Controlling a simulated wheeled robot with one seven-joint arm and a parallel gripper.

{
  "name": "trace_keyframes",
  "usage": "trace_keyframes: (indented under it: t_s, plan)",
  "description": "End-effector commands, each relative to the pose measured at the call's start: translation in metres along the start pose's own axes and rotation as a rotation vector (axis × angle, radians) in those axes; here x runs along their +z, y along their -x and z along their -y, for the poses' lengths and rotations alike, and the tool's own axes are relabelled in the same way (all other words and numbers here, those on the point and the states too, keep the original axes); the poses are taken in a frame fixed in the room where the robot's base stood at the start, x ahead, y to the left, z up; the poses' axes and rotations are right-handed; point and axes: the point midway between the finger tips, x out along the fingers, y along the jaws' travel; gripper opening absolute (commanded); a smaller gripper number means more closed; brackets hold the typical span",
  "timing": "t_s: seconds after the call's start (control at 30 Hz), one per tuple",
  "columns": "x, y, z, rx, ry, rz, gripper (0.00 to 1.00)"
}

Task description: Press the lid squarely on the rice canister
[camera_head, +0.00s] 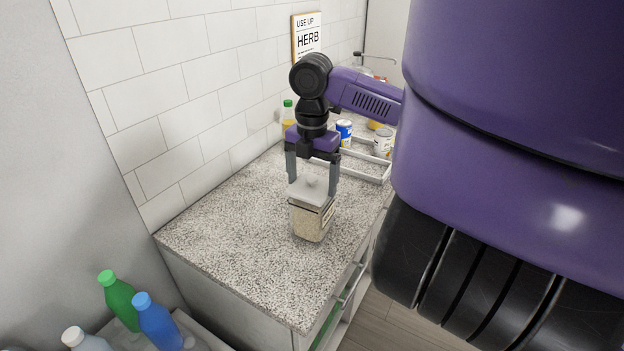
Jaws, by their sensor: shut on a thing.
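The rice canister (308,222) is a clear, squarish container of pale grain with a dark-edged label on its right side. It stands upright on the speckled counter. The lid (309,193) is pale and flat with a small raised part in the middle, and lies over the canister's mouth. My gripper (313,186) points down from above, with one finger at each side of the lid, and is shut on it. The picture is too small to tell whether the lid is fully seated or a narrow gap is left under it.
A green-capped bottle (288,112) stands by the tiled wall. The counter (235,235) is clear in front and left. Bottles (158,322) stand lower left.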

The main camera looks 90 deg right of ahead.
Motion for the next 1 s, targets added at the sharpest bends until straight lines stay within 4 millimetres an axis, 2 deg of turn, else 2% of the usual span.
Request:
trace_keyframes:
  t_s: [0.43, 0.47, 0.5, 0.53, 1.0]
  plan:
    - [0.0002, -0.0006, -0.0001, 0.0, 0.0, 0.0, 0.47]
    - [0.0002, -0.0006, -0.0001, 0.0, 0.0, 0.0, 0.88]
    - [0.0002, -0.0006, -0.0001, 0.0, 0.0, 0.0, 0.96]
    - [0.0002, -0.0006, -0.0001, 0.0, 0.0, 0.0, 1.0]
    - [0.0002, 0.0023, -0.0001, 0.0, 0.0, 0.0, 1.0]
